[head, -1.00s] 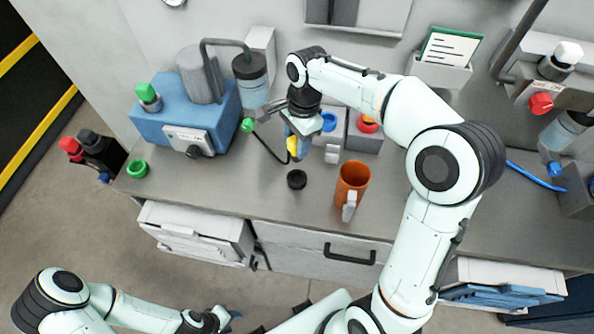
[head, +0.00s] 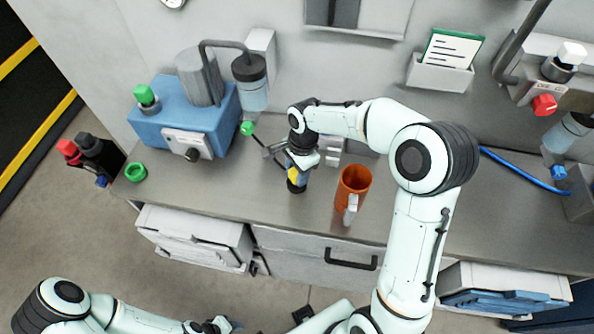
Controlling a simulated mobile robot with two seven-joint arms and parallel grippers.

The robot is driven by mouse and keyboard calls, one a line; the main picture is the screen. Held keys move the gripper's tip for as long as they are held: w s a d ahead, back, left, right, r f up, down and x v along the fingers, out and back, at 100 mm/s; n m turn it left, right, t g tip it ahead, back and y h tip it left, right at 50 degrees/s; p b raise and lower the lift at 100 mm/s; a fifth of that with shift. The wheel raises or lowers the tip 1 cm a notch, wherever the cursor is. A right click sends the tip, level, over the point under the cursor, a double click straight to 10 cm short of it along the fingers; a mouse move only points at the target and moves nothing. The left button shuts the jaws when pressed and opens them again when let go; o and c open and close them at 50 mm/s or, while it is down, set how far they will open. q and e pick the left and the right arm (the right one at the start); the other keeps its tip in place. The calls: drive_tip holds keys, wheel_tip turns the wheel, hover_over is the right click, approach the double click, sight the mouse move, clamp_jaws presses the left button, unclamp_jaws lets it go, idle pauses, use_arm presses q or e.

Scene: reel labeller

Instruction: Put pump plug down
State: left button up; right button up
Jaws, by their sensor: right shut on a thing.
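My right gripper (head: 299,170) points down over the counter, shut on a small yellow piece (head: 293,175), which I take to be the pump plug. The fingers hide much of it. A round black piece (head: 296,188) stands on the counter right below the yellow piece; whether they touch, I cannot tell. The blue pump unit (head: 170,125) stands to the left, with a green ball (head: 247,128) beside it and a thin black line running from there towards the gripper. My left gripper (head: 222,327) is at the bottom edge, partly cut off; its opening is unclear.
An orange mug (head: 354,182) stands close to the right of my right gripper. A green ring (head: 135,172) lies near the counter's left end. Grey boxes behind the gripper are partly hidden by my arm. The front of the counter (head: 230,195) left of the gripper is clear.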

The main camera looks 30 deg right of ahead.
drive_tip(key=shift+f, duration=0.2)
drive_tip(key=o, duration=1.2)
drive_tip(key=shift+c, duration=0.2)
use_arm(q)
drive_tip(key=shift+s+f, duration=0.1)
use_arm(e)
drive_tip(key=shift+r, duration=0.15)
drive_tip(key=shift+r, duration=0.3)
use_arm(q)
drive_tip(key=shift+w+r+p, duration=0.65)
drive_tip(key=shift+w+r, duration=0.15)
drive_tip(key=shift+r, duration=0.2)
use_arm(e)
wheel_tip(320, 180, up, 12)
drive_tip(key=d, duration=0.1)
drive_tip(key=shift+d+f, duration=0.25)
